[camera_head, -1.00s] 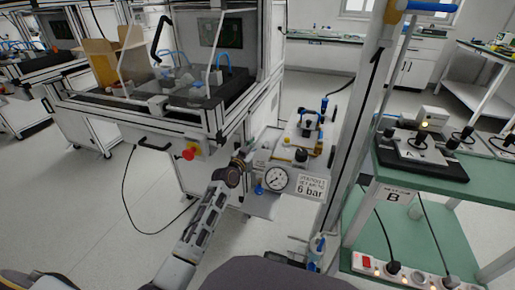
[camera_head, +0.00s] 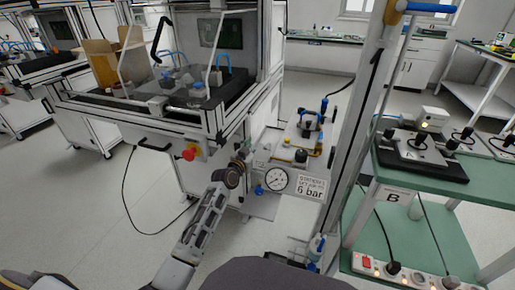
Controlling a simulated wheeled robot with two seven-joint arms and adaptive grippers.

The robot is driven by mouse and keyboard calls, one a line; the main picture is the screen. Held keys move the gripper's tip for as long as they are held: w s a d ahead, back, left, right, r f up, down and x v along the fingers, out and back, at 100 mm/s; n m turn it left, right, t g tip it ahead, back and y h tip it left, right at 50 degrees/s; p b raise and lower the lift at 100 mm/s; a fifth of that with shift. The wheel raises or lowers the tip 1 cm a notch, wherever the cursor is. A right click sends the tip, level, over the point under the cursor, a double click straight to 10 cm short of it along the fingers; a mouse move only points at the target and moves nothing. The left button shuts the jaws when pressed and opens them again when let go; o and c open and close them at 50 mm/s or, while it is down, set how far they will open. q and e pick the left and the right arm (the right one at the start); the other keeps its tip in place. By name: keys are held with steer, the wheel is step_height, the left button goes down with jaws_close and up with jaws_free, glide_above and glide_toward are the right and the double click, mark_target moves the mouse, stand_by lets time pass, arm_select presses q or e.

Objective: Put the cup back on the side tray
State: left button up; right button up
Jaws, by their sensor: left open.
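The side tray (camera_head: 286,152) is a light plate at the side of the test machine, above the pressure gauge. A small dark round piece (camera_head: 302,156) stands upright near its front edge; it may be the cup, but it is too small to be sure. My left gripper (camera_head: 243,156) is at the tray's left end, beside the machine's corner, open, and apart from the dark piece. Its fingers are small and partly lost against the machine. My right gripper is out of view.
A pressure gauge (camera_head: 275,180) and a "6 bar" sign (camera_head: 312,187) hang below the tray. A red emergency knob (camera_head: 189,154) sits on the machine to the left. A tall post and a green shelf (camera_head: 390,205) stand to the right.

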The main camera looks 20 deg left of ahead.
arm_select(q)
steer(key=shift+p+v, duration=0.35)
steer(key=shift+v, duration=0.6)
steer(key=shift+p+v, duration=0.3)
steer(key=shift+v, duration=0.8)
steer(key=shift+p+v, duration=0.35)
steer(key=shift+v, duration=0.65)
steer(key=p+v, duration=0.1)
steer(key=v, duration=0.4)
steer(key=shift+s, duration=0.35)
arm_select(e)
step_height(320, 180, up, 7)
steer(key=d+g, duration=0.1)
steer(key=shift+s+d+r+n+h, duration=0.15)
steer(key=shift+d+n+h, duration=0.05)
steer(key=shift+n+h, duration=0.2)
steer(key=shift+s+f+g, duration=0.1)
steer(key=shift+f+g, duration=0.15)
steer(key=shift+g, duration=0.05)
arm_select(q)
steer(key=shift+s+f, duration=0.1)
steer(key=shift+s, duration=0.05)
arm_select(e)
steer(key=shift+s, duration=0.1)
